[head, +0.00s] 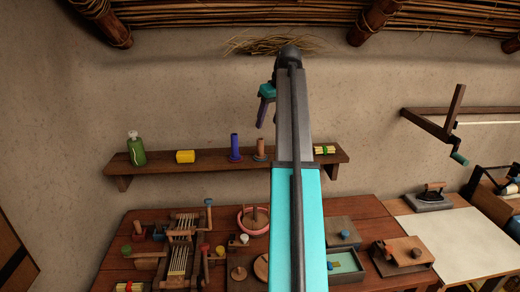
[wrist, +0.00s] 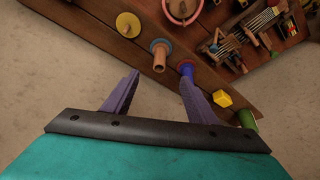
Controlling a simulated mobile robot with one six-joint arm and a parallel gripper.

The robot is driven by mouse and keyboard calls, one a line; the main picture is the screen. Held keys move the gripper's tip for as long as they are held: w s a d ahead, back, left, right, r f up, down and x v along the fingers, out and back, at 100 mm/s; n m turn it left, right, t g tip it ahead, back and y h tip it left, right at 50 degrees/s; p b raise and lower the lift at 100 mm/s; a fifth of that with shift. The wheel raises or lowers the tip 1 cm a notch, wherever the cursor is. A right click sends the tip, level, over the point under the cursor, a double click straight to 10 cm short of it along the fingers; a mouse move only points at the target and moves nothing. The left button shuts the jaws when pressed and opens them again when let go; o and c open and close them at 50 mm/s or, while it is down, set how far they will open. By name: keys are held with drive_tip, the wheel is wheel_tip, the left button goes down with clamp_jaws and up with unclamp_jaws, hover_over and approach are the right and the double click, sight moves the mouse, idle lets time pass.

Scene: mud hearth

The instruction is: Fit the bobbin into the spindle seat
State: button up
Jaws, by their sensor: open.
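Two upright bobbins stand on the wall shelf: a blue one (head: 235,147) and a terracotta one (head: 259,149). In the wrist view the terracotta bobbin (wrist: 159,58) rises from a grey-blue flange, and the blue bobbin (wrist: 186,69) stands to its right. A yellow disc-shaped piece (wrist: 128,24) with a small centre shows there too. My gripper (head: 267,120) is open and empty, above the shelf. In the wrist view my gripper (wrist: 160,77) has the terracotta bobbin in line with its gap, apart from the fingers. I cannot tell which fixture is the spindle seat.
The shelf (head: 206,166) also holds a green bottle (head: 136,149), a yellow block (head: 185,156) and a stick bundle (head: 325,150). Below, the table (head: 119,262) is crowded with wooden devices and a pink ring-shaped basin (head: 243,229). My arm hides part of the shelf and table.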

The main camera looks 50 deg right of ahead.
sight(260, 144)
drive_tip(key=shift+p+x, duration=1.4)
drive_tip(key=shift+x, duration=2.9)
drive_tip(key=p+x, duration=0.2)
drive_tip(key=shift+w+f+p, duration=0.3)
drive_tip(key=shift+p, duration=0.05)
drive_tip(key=shift+p+x, duration=0.35)
drive_tip(key=shift+x, duration=0.85)
drive_tip(key=c, duration=1.1)
drive_tip(key=shift+r, duration=0.15)
